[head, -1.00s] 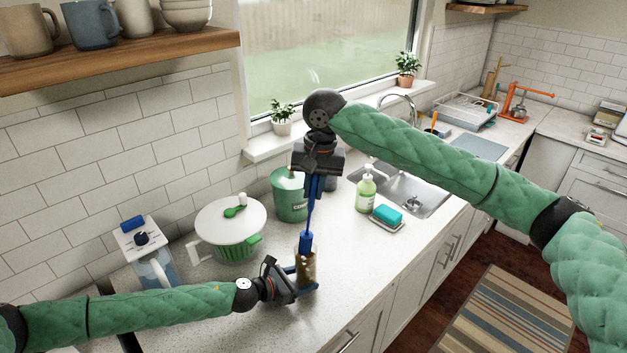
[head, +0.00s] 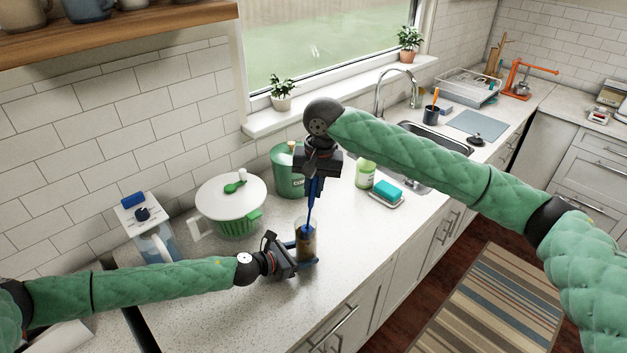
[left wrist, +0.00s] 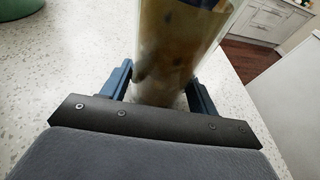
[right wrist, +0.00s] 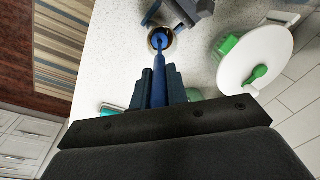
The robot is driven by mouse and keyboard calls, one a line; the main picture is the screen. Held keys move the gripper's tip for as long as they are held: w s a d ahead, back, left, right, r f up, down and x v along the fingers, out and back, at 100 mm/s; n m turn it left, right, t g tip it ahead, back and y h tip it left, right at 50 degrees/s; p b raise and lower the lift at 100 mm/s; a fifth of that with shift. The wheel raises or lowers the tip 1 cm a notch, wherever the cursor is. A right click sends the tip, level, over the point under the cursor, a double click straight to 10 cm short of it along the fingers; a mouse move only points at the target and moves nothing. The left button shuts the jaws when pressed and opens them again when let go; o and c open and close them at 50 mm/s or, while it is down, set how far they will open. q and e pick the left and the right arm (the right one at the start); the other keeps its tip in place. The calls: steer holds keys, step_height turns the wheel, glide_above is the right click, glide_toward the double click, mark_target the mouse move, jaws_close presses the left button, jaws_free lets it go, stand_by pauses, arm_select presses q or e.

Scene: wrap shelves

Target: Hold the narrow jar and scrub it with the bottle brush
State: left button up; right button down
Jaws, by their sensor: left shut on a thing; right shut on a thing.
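The narrow jar (head: 306,243) is clear, with brown smears and dark spots on its wall, and stands upright near the counter's front edge. My left gripper (head: 309,264) is shut around its lower part; the left wrist view shows the jar (left wrist: 180,45) between the blue fingers. My right gripper (head: 314,188) is above the jar, shut on the handle of the blue bottle brush (head: 310,214). The brush points down, with its head inside the jar's mouth. In the right wrist view the brush (right wrist: 158,55) runs into the round opening. The brush tip is hidden inside the jar.
A white-lidded salad spinner (head: 230,200) and a green canister (head: 287,180) stand behind the jar. A soap bottle (head: 365,174) and a teal sponge (head: 388,188) on a dish are to the right, before the sink.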

mark_target(313, 207)
steer(key=shift+f, duration=2.1)
steer(key=shift+w, duration=0.6)
steer(key=shift+r, duration=2.95)
steer(key=shift+f, duration=2.95)
steer(key=shift+s, duration=0.15)
steer(key=shift+s, duration=0.5)
